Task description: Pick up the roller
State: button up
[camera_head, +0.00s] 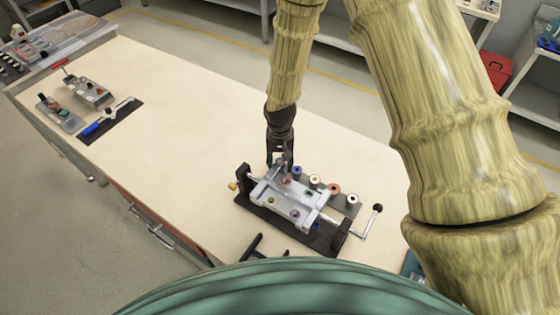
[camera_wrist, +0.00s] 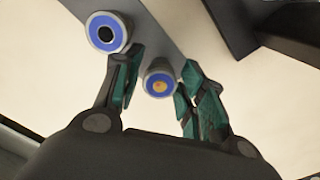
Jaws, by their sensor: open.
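In the wrist view, a roller (camera_wrist: 158,82) with a blue ring and an orange centre sits between the fingertips of my open gripper (camera_wrist: 162,66). I cannot tell whether either finger touches it. A second, larger-looking roller (camera_wrist: 108,32) with a blue ring and dark centre stands beyond the left finger. In the head view my gripper (camera_head: 281,158) points down at the back left end of a row of rollers, including a white-topped one (camera_head: 315,181) and a reddish one (camera_head: 333,188). The roller at my fingers is mostly hidden there.
A metal fixture (camera_head: 289,203) with a crank handle (camera_head: 370,222) stands close in front of my gripper. Tools on a dark mat (camera_head: 116,121) and a small device (camera_head: 89,90) lie at the table's far left. The middle of the table (camera_head: 190,120) is clear.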

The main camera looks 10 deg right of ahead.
jog(key=shift+f, duration=0.35)
jog(key=shift+c, duration=0.5)
jog(key=c, duration=0.8)
